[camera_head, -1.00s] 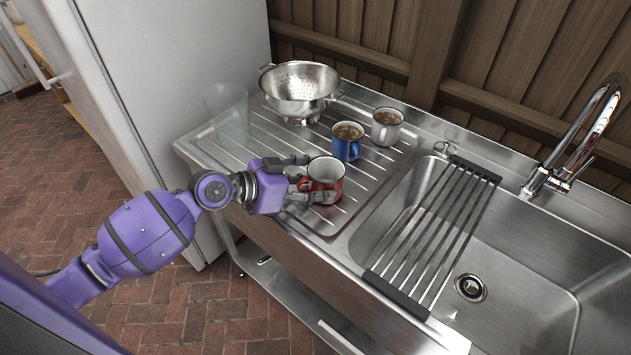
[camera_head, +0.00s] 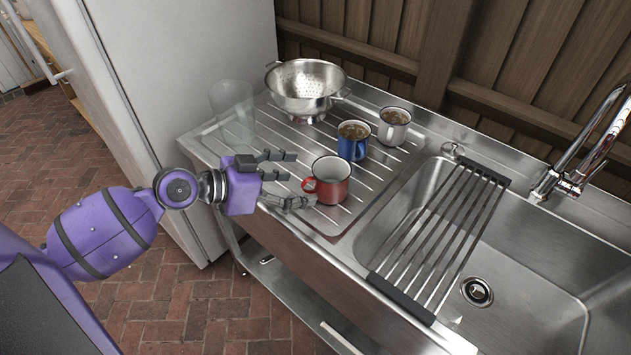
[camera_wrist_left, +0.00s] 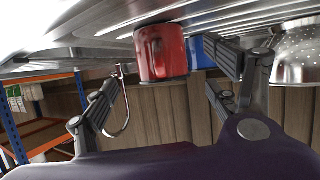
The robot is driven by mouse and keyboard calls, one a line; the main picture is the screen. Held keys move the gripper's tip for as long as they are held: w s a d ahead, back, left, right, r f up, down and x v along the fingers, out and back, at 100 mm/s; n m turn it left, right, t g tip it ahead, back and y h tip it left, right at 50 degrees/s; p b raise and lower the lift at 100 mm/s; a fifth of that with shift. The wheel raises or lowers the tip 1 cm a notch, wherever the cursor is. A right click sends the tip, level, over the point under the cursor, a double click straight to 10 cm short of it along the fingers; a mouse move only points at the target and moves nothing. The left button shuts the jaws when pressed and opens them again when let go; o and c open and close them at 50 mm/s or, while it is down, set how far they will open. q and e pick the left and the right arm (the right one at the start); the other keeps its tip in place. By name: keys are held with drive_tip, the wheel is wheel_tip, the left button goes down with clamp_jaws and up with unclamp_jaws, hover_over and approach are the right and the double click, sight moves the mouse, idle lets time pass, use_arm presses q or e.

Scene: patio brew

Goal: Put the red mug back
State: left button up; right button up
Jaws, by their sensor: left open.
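The red mug (camera_head: 331,183) stands upright on the ribbed steel drainboard (camera_head: 262,143), near its front edge. It has a pale inside with nothing seen in it, and its handle faces left, toward my gripper. My left gripper (camera_head: 293,179) is open just left of the mug, with its fingers pointing at it and apart from it. In the left wrist view, the red mug (camera_wrist_left: 162,53) shows upside down beyond and between the two open fingers (camera_wrist_left: 170,75). My right gripper is not in view.
A blue mug (camera_head: 353,147) and a white mug (camera_head: 393,133), both with brown contents, stand behind the red mug. A steel colander (camera_head: 306,92) and a clear glass (camera_head: 233,112) stand farther back. The sink (camera_head: 540,262) with a roll-up rack (camera_head: 440,240) lies right.

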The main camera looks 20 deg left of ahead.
use_arm(q)
drive_tip(key=v, duration=0.4)
drive_tip(key=shift+s+a, duration=0.15)
drive_tip(key=shift+s, duration=0.15)
drive_tip(key=shift+s+a+r+b, duration=0.3)
drive_tip(key=shift+r, duration=0.05)
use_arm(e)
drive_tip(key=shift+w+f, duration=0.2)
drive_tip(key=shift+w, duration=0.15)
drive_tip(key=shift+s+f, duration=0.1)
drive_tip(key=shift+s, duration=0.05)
